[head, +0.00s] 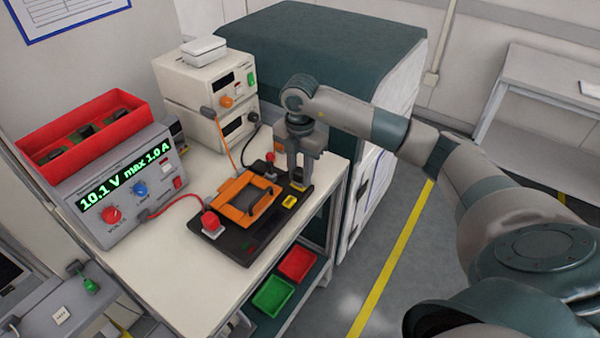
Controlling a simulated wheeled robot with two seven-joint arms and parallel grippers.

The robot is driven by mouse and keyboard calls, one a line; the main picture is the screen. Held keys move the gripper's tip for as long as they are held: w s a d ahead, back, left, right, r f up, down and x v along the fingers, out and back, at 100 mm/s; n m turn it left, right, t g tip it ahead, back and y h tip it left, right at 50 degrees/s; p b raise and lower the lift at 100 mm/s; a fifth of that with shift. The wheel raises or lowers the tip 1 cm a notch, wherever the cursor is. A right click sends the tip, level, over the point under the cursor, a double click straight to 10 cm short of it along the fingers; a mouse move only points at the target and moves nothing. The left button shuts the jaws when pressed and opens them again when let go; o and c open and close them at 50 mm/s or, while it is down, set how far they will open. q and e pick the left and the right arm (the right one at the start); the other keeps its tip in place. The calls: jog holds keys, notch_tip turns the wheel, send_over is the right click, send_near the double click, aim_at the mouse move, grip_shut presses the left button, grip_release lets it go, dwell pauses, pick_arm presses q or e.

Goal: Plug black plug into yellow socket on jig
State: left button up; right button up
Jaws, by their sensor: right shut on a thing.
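The black jig (237,243) lies on the white bench top with an orange frame (236,191) on it. A yellow socket-like part (289,202) shows near its right edge, and another yellow patch (298,186) shows at the fingertips. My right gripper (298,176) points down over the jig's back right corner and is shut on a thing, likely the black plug. The plug is mostly hidden by the fingers, and I cannot tell whether it is seated. A black cable (256,133) runs from the lower white instrument box. My left gripper is not in view.
A red plug (211,222) with a red cable stands on the jig's front left. The power supply (120,195) and a red bin (95,135) are at left. Stacked instruments (190,85) stand behind. Red and green trays (272,297) sit below the bench edge.

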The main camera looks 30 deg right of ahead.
jog(key=o, duration=1)
jog(key=shift+o, duration=0.2)
jog(key=shift+r, duration=0.45)
notch_tip(320, 180, up, 7)
jog(key=shift+w+f+b, duration=0.1)
jog(key=shift+b, duration=1.05)
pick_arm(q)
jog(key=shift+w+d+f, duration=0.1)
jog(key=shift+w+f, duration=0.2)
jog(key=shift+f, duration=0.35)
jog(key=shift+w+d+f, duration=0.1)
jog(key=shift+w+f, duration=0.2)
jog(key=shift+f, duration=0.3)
pick_arm(e)
notch_tip(320, 180, up, 10)
jog(key=shift+f, duration=0.15)
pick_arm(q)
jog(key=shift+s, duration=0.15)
